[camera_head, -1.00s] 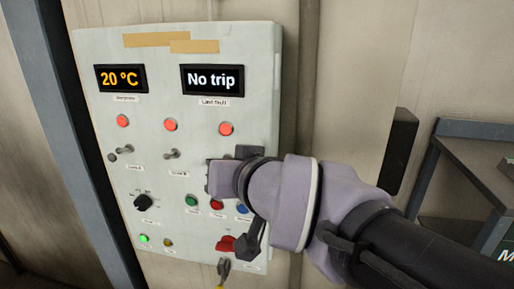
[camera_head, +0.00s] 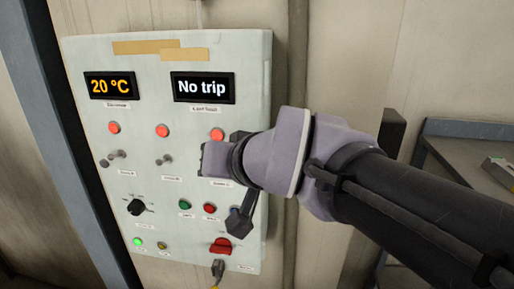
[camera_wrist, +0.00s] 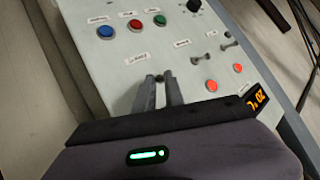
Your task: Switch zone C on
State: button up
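The zone C switch (camera_wrist: 160,78) shows in the wrist view as a small dark knob at the tips of my gripper (camera_wrist: 160,82). The two fingers stand a little apart on either side of it; I cannot tell whether they touch it. In the head view my gripper (camera_head: 206,159) hides this switch, just below the red-lit zone C lamp (camera_head: 217,134) and above its label. The zone A switch (camera_head: 114,157) and zone B switch (camera_head: 164,160) are levers, each under a red-lit lamp. The panel's display (camera_head: 203,87) reads "No trip".
The temperature display (camera_head: 109,86) reads 20 °C. Below are a black rotary knob (camera_head: 137,207), a green button (camera_head: 185,205), a red button (camera_head: 209,208) and a red switch (camera_head: 221,246). A dark bench (camera_head: 465,160) stands at the right.

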jog(key=o, duration=0.4)
jog(key=shift+w+a, duration=0.1)
jog(key=p+v, duration=0.2)
jog(key=v, duration=1.5)
jog(key=shift+s+p, duration=0.2)
jog(key=shift+p, duration=0.15)
jog(key=shift+r, duration=0.1)
jog(key=s+d+f+m+g+h+b, duration=0.1)
jog(key=d+f+b, duration=0.3)
jog(key=f+b, duration=0.8)
jog(key=s+d+f+m+g+h+b, duration=0.1)
jog(key=f+b, duration=1.1)
jog(key=f, duration=1.5)
jog(key=s+d+f+m+g+h+b, duration=0.1)
jog(key=s+d+f+m+h+b, duration=0.2)
jog(key=f+b, duration=0.9)
jog(key=d+f+m, duration=0.2)
jog(key=d+f, duration=0.2)
jog(key=f, duration=0.4)
jog(key=shift+s+d+f+g+b, duration=0.15)
jog(key=shift+s+f+g+b, duration=0.15)
jog(key=shift+s+f, duration=0.1)
